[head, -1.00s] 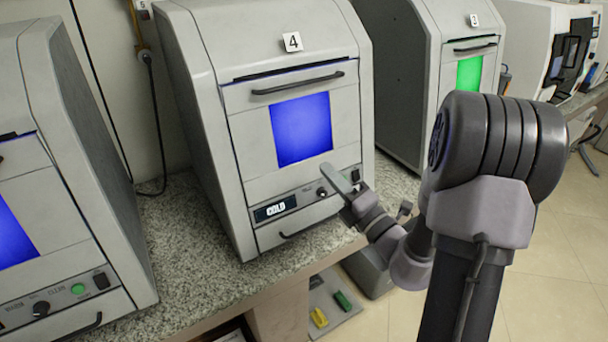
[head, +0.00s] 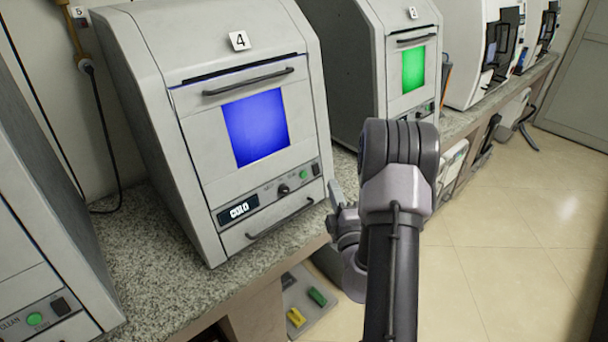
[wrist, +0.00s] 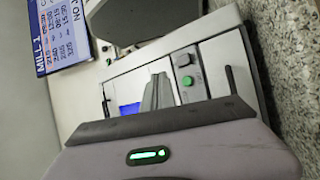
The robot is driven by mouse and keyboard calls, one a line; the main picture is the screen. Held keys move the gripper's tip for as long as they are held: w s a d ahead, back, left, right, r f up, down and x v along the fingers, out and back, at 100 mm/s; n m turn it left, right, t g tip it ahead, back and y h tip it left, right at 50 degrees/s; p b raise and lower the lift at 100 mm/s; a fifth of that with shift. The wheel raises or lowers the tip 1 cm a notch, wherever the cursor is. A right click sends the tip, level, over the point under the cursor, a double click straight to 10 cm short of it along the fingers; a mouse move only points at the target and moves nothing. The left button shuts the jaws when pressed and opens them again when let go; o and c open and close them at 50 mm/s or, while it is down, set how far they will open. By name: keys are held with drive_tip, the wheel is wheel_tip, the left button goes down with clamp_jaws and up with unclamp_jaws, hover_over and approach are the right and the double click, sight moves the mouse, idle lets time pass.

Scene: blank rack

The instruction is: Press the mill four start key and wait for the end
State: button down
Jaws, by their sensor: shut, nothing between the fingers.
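Mill four (head: 240,110) is the grey machine with the 4 label on the counter. Its window (head: 256,124) glows blue and its door is shut. Its small display (head: 238,210) seems to read COLD, though the letters are blurred. A black knob (head: 283,189) and a small green key (head: 304,174) sit on its lower panel. My gripper (head: 336,190) is just right of the panel's right edge, clear of the key in this view. In the wrist view my shut fingers (wrist: 158,92) point toward a panel with a green key (wrist: 187,81).
A machine labelled 3 (head: 395,60) with a green window stands to the right. Another machine (head: 45,290) with a green key is at lower left. The stone counter (head: 150,265) runs beneath them. Open tiled floor (head: 490,250) lies to the right.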

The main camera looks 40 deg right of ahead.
drive_tip(key=p, duration=0.3)
approach(304, 175)
drive_tip(key=w+d+r, duration=0.2)
drive_tip(key=w+d, duration=0.2)
drive_tip(key=shift+w+r, duration=0.2)
drive_tip(key=shift+d, duration=0.1)
idle(1.3)
drive_tip(key=shift+w+f, duration=0.1)
drive_tip(key=shift+w, duration=0.3)
